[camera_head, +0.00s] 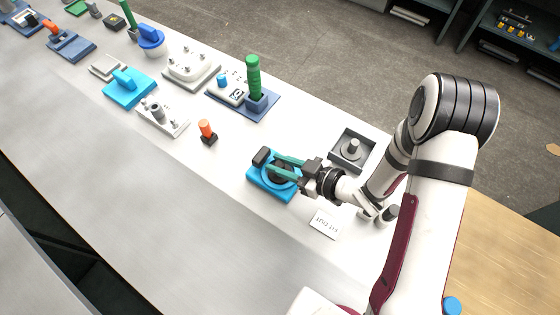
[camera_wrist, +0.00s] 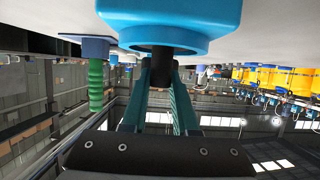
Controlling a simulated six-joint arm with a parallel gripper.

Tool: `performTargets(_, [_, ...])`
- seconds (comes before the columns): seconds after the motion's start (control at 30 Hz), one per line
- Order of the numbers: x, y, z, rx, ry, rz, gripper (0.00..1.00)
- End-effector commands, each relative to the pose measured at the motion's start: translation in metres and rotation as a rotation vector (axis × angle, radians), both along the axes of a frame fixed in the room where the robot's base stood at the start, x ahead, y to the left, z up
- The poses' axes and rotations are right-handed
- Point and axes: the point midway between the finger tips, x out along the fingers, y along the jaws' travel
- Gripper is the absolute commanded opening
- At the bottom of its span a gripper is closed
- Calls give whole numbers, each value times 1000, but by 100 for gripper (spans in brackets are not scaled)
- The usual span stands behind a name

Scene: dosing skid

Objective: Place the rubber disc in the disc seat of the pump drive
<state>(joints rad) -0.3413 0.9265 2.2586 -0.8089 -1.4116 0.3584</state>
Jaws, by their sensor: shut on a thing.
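The blue pump drive (camera_head: 264,187) stands on the white bench, with a round ring on its top and a small black block (camera_head: 262,156) at its back left. It also shows in the wrist view (camera_wrist: 175,18), where the picture is upside down. My gripper (camera_head: 283,168) is over the pump drive, its teal fingers shut on a dark piece, which I take as the rubber disc (camera_wrist: 161,66). The disc is at the pump drive's top in the wrist view. The fingers partly hide the disc and the seat, so I cannot tell whether the disc sits inside it.
A dark square tray (camera_head: 366,151) with a grey hub stands right of the pump drive. A white card (camera_head: 325,224) lies in front. The near bench is clear.

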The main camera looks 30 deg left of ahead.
Motion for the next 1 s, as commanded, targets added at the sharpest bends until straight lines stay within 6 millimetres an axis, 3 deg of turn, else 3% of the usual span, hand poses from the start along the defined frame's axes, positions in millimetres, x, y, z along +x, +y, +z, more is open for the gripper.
performTargets(0.03, [0,0,-1,0,1,0,30])
performTargets(0.2, [0,0,-1,0,0,0,58])
performTargets(0.5, [0,0,4,0,-2,1,58])
performTargets(0.7, [1,-31,15,0,0,-3,58])
performTargets(0.87, [1,-38,18,-5,-2,-5,58])
performTargets(0.93, [17,-44,19,-53,-17,-60,58])
performTargets(1.0, [53,-65,22,-175,-44,-207,58])
